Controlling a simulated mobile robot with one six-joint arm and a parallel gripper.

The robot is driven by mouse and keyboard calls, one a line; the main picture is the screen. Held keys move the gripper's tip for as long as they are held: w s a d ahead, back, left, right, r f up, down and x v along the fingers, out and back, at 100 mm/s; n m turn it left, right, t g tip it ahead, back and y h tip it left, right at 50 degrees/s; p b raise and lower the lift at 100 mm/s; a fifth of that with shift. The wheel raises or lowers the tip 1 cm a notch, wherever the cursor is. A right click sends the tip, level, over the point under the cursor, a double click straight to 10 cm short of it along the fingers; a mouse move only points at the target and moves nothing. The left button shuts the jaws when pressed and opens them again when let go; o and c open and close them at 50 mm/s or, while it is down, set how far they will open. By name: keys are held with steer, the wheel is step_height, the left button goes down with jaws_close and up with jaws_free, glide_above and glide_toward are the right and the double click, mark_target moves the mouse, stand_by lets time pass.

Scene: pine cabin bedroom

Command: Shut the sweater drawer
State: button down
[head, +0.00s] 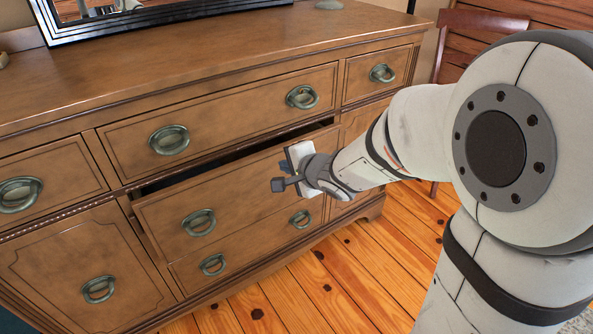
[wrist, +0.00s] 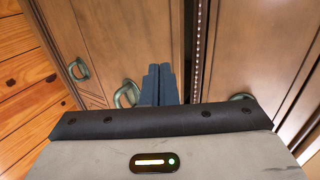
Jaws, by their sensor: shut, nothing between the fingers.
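The sweater drawer (head: 258,183), a wide brown wooden one in the dresser's middle row, stands partly pulled out. A dark gap shows above its front. One oval metal handle (head: 199,222) shows on its left half; my gripper and wrist hide part of its right half. My gripper (head: 279,185) is in front of the drawer's right half, with its fingers together and empty. In the wrist view the shut fingers (wrist: 158,84) point at the drawer front (wrist: 150,35). I cannot tell whether they touch it.
The dresser (head: 230,52) has other drawers above, below and beside, which look shut. A framed mirror (head: 130,15) stands on top. A wooden chair (head: 470,30) is at the back right. The plank floor (head: 330,280) in front is clear.

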mark_target(269, 155)
steer(key=b+x, duration=0.1)
steer(key=x, duration=0.1)
steer(key=b+x, duration=0.1)
steer(key=x, duration=0.1)
steer(key=shift+w+a+r, duration=0.25)
steer(key=shift+w+r, duration=0.05)
steer(key=shift+w, duration=0.1)
steer(key=shift+w+a+r, duration=0.15)
steer(key=shift+w+a, duration=0.25)
steer(key=shift+w, duration=0.25)
